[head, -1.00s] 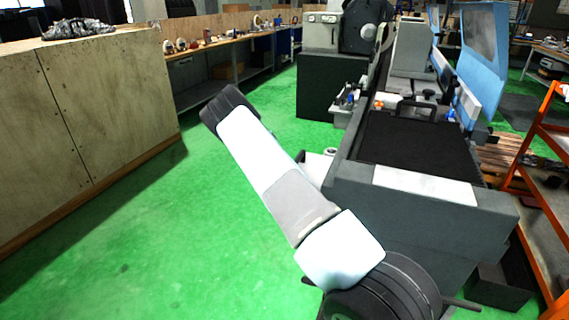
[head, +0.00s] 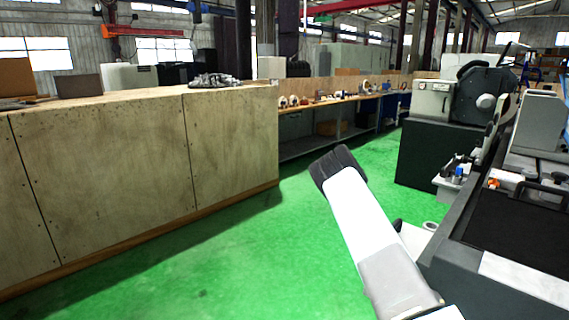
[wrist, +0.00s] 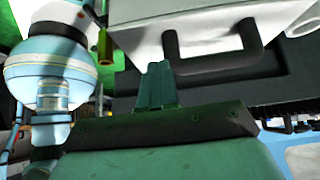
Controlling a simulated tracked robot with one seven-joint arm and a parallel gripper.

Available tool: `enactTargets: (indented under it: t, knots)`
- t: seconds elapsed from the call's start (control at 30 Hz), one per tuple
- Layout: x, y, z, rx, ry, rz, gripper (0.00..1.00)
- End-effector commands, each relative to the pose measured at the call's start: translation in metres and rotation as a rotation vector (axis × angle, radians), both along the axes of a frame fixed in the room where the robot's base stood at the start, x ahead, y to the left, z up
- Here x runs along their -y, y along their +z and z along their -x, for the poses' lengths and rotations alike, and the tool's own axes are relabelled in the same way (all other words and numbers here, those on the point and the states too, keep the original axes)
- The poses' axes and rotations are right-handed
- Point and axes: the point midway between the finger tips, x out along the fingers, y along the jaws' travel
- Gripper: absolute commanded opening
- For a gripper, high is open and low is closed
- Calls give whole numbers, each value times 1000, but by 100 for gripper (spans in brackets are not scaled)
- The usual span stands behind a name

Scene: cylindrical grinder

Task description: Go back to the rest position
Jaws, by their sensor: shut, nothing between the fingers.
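My gripper (wrist: 157,85) shows in the wrist view with its two fingers together and nothing between them. A pale box-like part with a dark handle (wrist: 213,50) is just beyond the fingertips; I cannot tell the exact gap. In the head view only my arm's white and dark links show at the lower middle, and the gripper itself is not seen. The grinder (head: 545,290) stands to the right of my arm, with a black bed and a dark handle on it.
A wooden cabinet (head: 110,165) with a crumpled grey object (head: 216,80) on top fills the left. A long workbench (head: 330,105) with small parts runs behind. Green floor (head: 250,235) is clear between them and the grinder. A blue-white rounded object (wrist: 48,72) is left of the fingers.

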Motion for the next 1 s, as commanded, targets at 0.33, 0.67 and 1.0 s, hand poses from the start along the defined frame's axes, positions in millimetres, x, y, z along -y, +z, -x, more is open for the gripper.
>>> enactTargets:
  t: [0.33,0.67,1.0]
  knots:
    - [-11,28,6,2,59,-73,0]
    - [-8,82,25,13,162,-210,0]
    - [-8,150,61,41,342,-383,0]
